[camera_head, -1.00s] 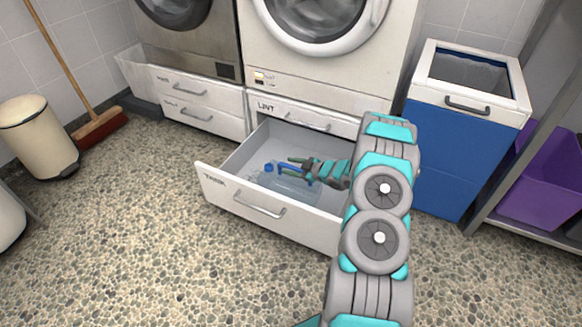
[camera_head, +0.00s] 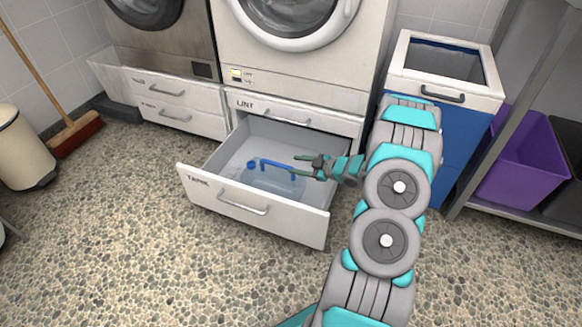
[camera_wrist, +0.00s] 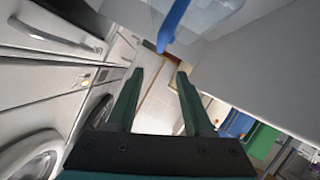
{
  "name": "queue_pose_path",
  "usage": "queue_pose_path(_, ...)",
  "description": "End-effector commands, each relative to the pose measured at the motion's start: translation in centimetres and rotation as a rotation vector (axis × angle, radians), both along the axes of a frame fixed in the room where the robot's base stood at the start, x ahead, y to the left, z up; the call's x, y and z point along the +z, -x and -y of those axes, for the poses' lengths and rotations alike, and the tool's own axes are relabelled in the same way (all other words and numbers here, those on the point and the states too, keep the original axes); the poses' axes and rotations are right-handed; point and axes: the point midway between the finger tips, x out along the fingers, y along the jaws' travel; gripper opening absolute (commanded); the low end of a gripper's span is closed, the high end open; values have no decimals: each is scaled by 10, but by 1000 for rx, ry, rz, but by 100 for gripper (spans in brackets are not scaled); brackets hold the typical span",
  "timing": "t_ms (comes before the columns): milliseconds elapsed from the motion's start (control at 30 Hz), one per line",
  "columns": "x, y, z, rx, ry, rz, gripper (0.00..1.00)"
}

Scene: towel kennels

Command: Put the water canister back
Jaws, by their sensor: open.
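The water canister (camera_head: 275,180) is clear with a blue handle and a blue cap. It lies inside the open drawer (camera_head: 228,205) under the white machine. In the wrist view its blue handle (camera_wrist: 172,25) shows at the top, ahead of the fingertips. My gripper (camera_head: 299,165) is open and empty, above the drawer at the right end of the blue handle. In the wrist view the two green fingers (camera_wrist: 160,72) are apart with nothing between them. Contact with the handle does not show.
A shut drawer marked LINT (camera_head: 275,117) is just above the open one. A blue and white bin (camera_head: 445,85) stands to the right, beside a rack with a purple tub (camera_head: 525,165). A broom (camera_head: 75,135) and a cream bin (camera_head: 22,150) are at the left. The pebbled floor in front is clear.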

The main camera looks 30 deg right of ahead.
Motion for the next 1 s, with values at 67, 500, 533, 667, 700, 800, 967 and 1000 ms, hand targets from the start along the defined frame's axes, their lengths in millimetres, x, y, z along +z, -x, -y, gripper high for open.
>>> queue_pose_path(67,3,0,2,-5,9,-6,52)
queue_pose_path(500,83,-31,38,-319,296,-253,52)
queue_pose_path(533,92,-30,38,-348,310,-270,52)
queue_pose_path(667,125,-16,37,-474,355,-357,52)
queue_pose_path(700,137,-9,34,-512,362,-383,52)
queue_pose_path(800,161,13,24,-604,372,-455,52)
queue_pose_path(967,194,59,-3,-734,356,-575,52)
queue_pose_path(1000,201,73,-12,-763,345,-606,52)
